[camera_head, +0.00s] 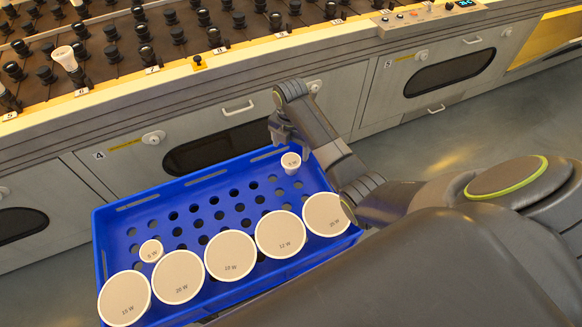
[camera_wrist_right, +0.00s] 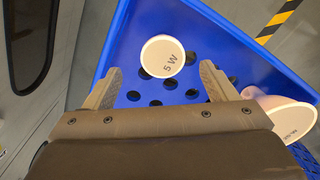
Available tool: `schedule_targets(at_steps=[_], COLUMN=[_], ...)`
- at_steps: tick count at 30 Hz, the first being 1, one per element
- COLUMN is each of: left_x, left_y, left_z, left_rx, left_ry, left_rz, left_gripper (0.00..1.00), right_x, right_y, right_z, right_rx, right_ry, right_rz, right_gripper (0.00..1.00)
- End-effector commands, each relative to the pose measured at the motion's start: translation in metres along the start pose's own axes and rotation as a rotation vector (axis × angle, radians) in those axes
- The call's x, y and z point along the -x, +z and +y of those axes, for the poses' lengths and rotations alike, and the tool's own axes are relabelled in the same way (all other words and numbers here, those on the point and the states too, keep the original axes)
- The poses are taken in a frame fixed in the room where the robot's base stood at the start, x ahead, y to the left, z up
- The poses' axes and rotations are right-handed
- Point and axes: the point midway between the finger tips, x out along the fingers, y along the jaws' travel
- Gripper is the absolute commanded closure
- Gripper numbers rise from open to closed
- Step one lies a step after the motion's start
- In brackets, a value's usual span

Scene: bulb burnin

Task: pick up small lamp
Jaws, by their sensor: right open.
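A small round white lamp (camera_head: 290,161) stands in the far right corner of the blue crate (camera_head: 110,215). In the right wrist view the small lamp (camera_wrist_right: 162,56) is marked 5 W and lies ahead, between the lines of the two fingers and beyond their tips. My right gripper (camera_head: 289,143) is open and empty, just above this lamp; its fingers also show in the right wrist view (camera_wrist_right: 162,85). A second small lamp (camera_head: 151,250) sits at the crate's left side. My left gripper is not in view.
Several large round lamps line the crate's near side; the rightmost (camera_head: 327,214) also shows near my right finger in the wrist view (camera_wrist_right: 285,112). The crate's perforated middle is free. Behind it stands a grey cabinet (camera_head: 130,165) with a rack of sockets and a lit white bulb (camera_head: 65,58).

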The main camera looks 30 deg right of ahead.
Motion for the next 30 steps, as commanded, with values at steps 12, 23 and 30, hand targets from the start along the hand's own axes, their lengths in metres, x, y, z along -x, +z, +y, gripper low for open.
schedule_targets(at_steps=[12,23,30], left_x=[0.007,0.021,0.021], left_y=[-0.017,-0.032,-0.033], left_z=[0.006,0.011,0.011], left_rx=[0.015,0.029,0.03], left_ry=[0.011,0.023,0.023], left_rz=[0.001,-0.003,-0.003], left_gripper=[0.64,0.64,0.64], right_x=[-0.037,-0.068,-0.068], right_y=[-0.003,-0.004,-0.004], right_z=[-0.003,-0.004,-0.004], right_rx=[0.0,0.0,0.0], right_ry=[0.0,0.001,0.002], right_rz=[0.001,-0.001,-0.002], right_gripper=[0.21,0.21,0.24])
